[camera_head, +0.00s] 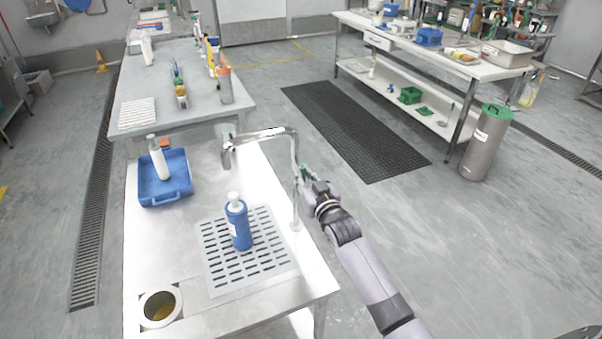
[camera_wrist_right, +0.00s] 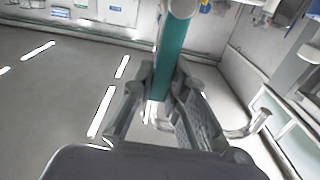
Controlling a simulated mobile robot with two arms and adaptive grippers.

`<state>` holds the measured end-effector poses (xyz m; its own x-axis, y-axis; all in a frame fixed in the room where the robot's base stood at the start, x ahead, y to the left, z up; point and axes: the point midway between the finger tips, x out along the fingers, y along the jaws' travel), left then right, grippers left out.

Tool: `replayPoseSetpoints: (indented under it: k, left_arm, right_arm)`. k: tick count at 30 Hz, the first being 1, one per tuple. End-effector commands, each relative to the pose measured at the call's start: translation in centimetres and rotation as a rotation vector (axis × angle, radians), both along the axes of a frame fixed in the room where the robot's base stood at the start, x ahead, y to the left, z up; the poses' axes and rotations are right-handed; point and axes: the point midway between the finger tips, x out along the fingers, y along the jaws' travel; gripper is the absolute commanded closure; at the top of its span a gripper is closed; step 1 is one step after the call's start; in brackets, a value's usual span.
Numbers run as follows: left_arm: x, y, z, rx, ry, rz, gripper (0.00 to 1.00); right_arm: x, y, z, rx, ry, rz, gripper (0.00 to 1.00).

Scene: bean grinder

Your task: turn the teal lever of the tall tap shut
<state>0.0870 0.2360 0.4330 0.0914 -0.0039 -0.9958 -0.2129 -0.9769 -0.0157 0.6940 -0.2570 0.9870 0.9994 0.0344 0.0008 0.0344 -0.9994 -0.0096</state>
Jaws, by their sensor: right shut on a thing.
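The tall tap (camera_head: 262,134) is a chrome pipe at the right edge of the steel counter, its spout bent to the left. Its teal lever (camera_head: 303,173) shows as a small piece beside the upright pipe in the head view. In the right wrist view the teal lever (camera_wrist_right: 172,48) runs down between the fingers. My right gripper (camera_head: 311,184) is at the tap's right side, shut on the lever; it also shows in the right wrist view (camera_wrist_right: 168,100). The lever's lower part is partly hidden by the fingers. My left gripper is not in view.
A blue bottle (camera_head: 238,222) stands on the slotted drain plate (camera_head: 215,262) below the spout. A blue tray (camera_head: 178,197) with a white bottle (camera_head: 157,160) is at the left. A round opening (camera_head: 160,307) is at the front left.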

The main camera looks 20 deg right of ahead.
Motion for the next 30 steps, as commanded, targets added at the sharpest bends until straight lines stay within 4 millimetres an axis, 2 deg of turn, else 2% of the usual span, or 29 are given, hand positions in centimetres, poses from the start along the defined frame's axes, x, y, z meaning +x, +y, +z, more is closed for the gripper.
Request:
replayPoseSetpoints:
  k: [9, 10, 19, 30]
  left_arm:
    - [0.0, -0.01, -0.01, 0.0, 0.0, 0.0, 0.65]
    - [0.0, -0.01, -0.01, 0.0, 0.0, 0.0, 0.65]
    - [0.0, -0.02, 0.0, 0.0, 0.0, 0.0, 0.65]
    - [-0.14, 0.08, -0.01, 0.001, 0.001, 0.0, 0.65]
  right_arm:
    - [-0.03, -0.03, -0.17, 0.01, 0.003, -0.001, 1.0]
    - [-0.03, -0.03, -0.17, 0.01, 0.003, -0.001, 0.86]
    - [-0.01, -0.02, -0.08, 0.007, 0.002, 0.0, 0.66]
    - [-0.34, -0.03, -0.08, 0.005, 0.001, 0.0, 0.65]
